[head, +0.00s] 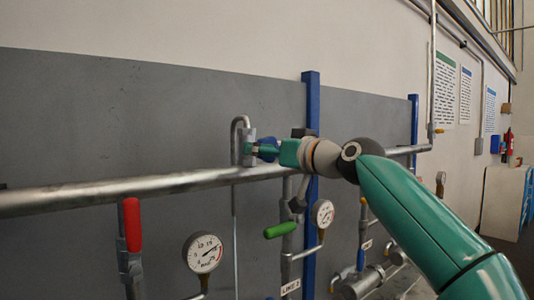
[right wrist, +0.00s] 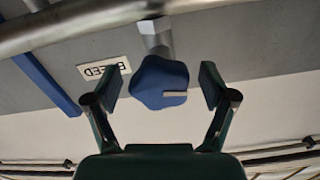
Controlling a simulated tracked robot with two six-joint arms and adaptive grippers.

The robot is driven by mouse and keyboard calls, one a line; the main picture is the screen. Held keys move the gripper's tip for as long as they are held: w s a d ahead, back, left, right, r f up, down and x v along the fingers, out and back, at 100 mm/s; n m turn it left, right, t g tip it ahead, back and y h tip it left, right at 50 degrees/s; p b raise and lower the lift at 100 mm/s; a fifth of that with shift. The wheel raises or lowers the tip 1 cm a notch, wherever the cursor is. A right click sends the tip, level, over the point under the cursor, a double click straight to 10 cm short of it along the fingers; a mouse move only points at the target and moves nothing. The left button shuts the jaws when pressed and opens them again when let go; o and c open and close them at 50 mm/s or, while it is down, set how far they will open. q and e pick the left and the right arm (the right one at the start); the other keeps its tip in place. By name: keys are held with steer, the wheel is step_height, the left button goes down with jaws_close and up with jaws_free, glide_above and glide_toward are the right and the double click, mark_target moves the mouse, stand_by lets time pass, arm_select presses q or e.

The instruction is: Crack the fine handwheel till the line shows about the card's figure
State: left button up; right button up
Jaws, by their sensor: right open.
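A blue lobed handwheel (right wrist: 160,82) with a pale mark on its face sits between the open jaws of my right gripper (right wrist: 160,88), apart from both fingers. A label reading BLEED (right wrist: 103,70) is beside it, upside down in this view. In the head view the handwheel is mostly hidden by my right gripper (head: 266,150), at the upright pipe. A round gauge (head: 203,253) stands at lower left and another gauge (head: 323,214) to its right. Their readings are too small to read surely. My left gripper is out of view. No figure card is legible.
A long steel pipe (head: 130,191) crosses in front of the grey panel (head: 80,110). A red lever handle (head: 132,225), a green lever handle (head: 280,230) and a blue post (head: 311,100) are nearby. Posted sheets (head: 445,88) hang on the wall at right.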

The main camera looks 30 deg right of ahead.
steer(key=s, duration=1.2)
steer(key=shift+d, duration=0.45)
stand_by(3.7)
